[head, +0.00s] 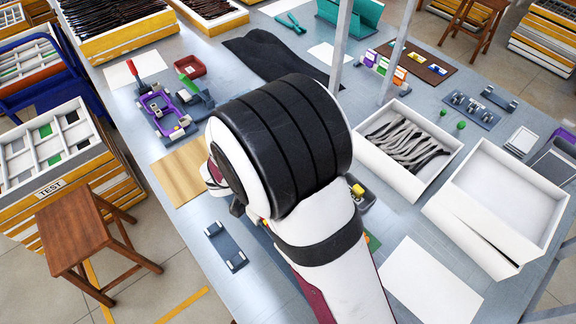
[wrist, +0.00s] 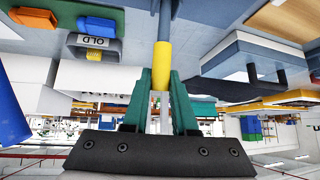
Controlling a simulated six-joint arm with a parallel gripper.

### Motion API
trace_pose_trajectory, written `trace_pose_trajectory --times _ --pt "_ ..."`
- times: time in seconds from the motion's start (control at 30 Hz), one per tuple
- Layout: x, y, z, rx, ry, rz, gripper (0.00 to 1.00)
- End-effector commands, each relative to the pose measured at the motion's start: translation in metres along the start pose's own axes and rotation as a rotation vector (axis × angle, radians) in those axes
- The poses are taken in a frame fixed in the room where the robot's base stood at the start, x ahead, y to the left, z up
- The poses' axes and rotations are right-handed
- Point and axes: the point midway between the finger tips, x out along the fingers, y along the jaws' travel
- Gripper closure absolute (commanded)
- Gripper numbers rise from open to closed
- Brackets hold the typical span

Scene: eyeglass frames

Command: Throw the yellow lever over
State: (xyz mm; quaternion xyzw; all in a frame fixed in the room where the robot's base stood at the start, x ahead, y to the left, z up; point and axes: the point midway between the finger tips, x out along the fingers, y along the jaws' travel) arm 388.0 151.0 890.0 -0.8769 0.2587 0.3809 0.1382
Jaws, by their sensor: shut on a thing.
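The yellow lever (wrist: 161,58) shows in the middle of the wrist view as a yellow sleeve on a grey rod (wrist: 166,18). My gripper (wrist: 161,80) has its green fingers closed on either side of the sleeve's end. The rod runs from the sleeve to the picture's top edge, so its pivot is out of view. In the head view, my thick white and black arm covers the middle of the workbench (head: 255,55) and hides my gripper and the lever. A small yellow part on a dark base (head: 357,190) shows just right of my arm; I cannot tell whether it belongs to the lever.
A wooden board (head: 180,172) and a purple fixture (head: 160,110) lie left of my arm. White bins (head: 440,165) stand to the right, one holding dark frames. A grey bin labelled OLD (wrist: 92,42) shows in the wrist view. A white sheet (head: 425,285) lies at front right.

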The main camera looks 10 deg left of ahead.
Motion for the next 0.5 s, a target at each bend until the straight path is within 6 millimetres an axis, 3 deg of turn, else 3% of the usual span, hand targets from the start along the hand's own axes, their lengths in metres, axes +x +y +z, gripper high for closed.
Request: trace_pose_trajectory --times 0.5 --pt "-0.0017 -0.0007 0.0026 -0.009 0.032 0.004 1.0"
